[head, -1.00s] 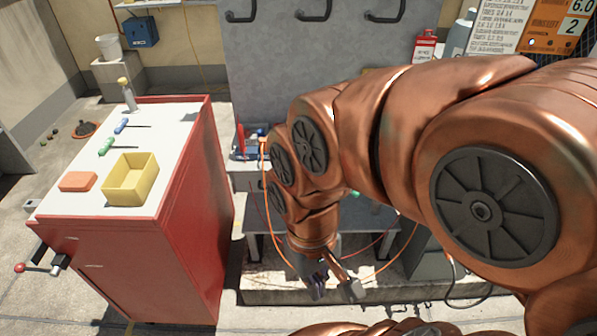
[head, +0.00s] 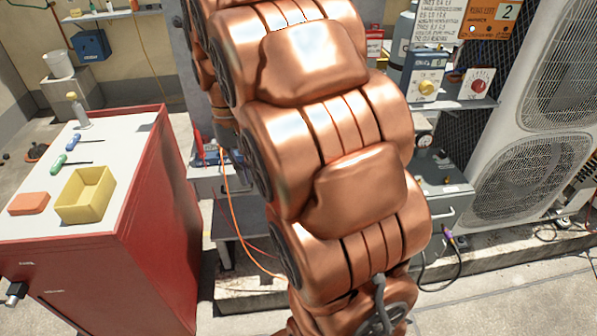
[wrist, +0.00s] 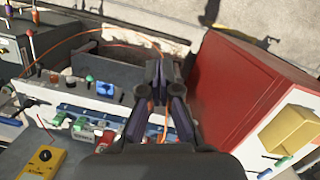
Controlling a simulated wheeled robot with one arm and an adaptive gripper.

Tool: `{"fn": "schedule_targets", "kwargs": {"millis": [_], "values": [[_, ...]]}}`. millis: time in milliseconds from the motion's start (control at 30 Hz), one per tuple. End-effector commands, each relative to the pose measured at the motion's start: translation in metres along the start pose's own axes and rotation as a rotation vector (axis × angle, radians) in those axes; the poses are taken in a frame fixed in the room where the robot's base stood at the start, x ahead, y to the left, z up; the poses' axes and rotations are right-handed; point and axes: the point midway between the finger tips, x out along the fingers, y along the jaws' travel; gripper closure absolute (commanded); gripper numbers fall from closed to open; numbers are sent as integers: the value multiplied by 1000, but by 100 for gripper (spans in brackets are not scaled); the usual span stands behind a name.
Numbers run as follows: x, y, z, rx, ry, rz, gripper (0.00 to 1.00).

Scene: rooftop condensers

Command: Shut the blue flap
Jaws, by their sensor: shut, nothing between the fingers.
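In the wrist view, a small blue square piece (wrist: 104,88) sits on a pale panel (wrist: 62,86) left of my gripper. It may be the blue flap; I cannot tell whether it stands open. My gripper (wrist: 159,70) is shut and empty, its dark fingers together to the right of the blue piece and apart from it in the picture. In the head view my own arm hides the gripper. A blue box (head: 91,44) hangs on the far wall in the head view; no open flap can be made out on it.
A red cabinet (head: 165,215) stands at left with a yellow bin (head: 86,194) and an orange block (head: 29,203) on top; it is close right of my gripper in the wrist view. Condenser units (head: 530,160) stand at right. A yellow meter (wrist: 42,157) lies near the panel.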

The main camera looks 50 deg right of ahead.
Motion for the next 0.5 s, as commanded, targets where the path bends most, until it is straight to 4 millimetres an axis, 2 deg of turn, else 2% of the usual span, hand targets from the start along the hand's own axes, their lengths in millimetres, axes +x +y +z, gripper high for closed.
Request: {"fn": "schedule_targets", "kwargs": {"millis": [33, 200, 500], "values": [[0, 8, -16, 22, -4, -2, 100], [-3, 35, -62, 80, -7, -9, 100], [5, 91, -133, 168, -12, -30, 100]]}}
